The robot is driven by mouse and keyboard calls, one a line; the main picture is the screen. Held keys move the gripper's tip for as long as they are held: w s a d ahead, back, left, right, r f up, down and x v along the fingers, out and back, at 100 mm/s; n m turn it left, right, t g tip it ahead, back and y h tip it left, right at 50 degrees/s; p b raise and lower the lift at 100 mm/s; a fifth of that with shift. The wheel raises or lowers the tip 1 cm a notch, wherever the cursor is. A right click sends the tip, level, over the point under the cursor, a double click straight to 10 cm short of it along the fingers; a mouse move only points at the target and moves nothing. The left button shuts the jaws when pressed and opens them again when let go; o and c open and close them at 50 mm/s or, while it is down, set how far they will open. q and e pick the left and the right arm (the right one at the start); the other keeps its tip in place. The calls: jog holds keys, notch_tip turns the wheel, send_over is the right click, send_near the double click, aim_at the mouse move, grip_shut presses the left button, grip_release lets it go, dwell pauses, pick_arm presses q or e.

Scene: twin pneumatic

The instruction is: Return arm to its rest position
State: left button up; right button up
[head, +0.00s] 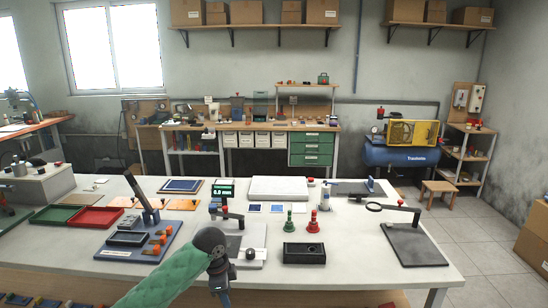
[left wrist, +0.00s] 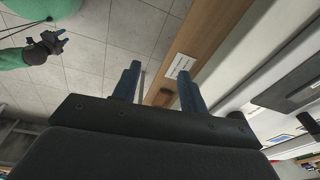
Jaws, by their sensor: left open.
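My left arm (head: 165,275), in a green sleeve, comes in from the lower left of the head view. Its wrist is over the table's front edge, with the left gripper (head: 224,295) hanging down at the bottom of the picture. In the left wrist view the two blue fingers of the left gripper (left wrist: 157,88) stand apart with nothing between them. Floor tiles and the table's wooden edge (left wrist: 218,50) show beyond them. My right gripper (left wrist: 45,47), dark on a green arm, shows small at the upper left of that view. Its fingers are too small to judge.
The white table (head: 345,280) carries a grey plate (head: 237,243) with a gauge stand behind my wrist. A blue fixture (head: 140,243) and red tray (head: 95,217) are left.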

pick_arm(q)
jog(key=s+d+f+n+t+h, duration=0.1)
jog(key=s+d+f+n, duration=0.15)
jog(key=s+f, duration=0.4)
jog(key=s+d+f+n+t+h, duration=0.1)
jog(key=s+f+n, duration=0.25)
jog(key=s, duration=0.65)
jog(key=s+a+f+n+y, duration=0.2)
jog(key=s+a+n, duration=0.25)
jog(key=s, duration=0.65)
jog(key=s+a+f+n+y, duration=0.15)
jog(key=s+a+n, duration=0.35)
jog(key=s, duration=0.5)
jog(key=s+d+f, duration=0.1)
jog(key=s+f, duration=0.1)
jog(key=f, duration=1.8)
jog(key=s+d+f+g, duration=0.1)
jog(key=s+f, duration=0.2)
jog(key=f, duration=1.8)
jog(key=shift+s+f+m+h, duration=0.15)
jog(key=shift+m+h, duration=0.2)
jog(key=shift+m, duration=0.1)
jog(key=shift+o, duration=0.3)
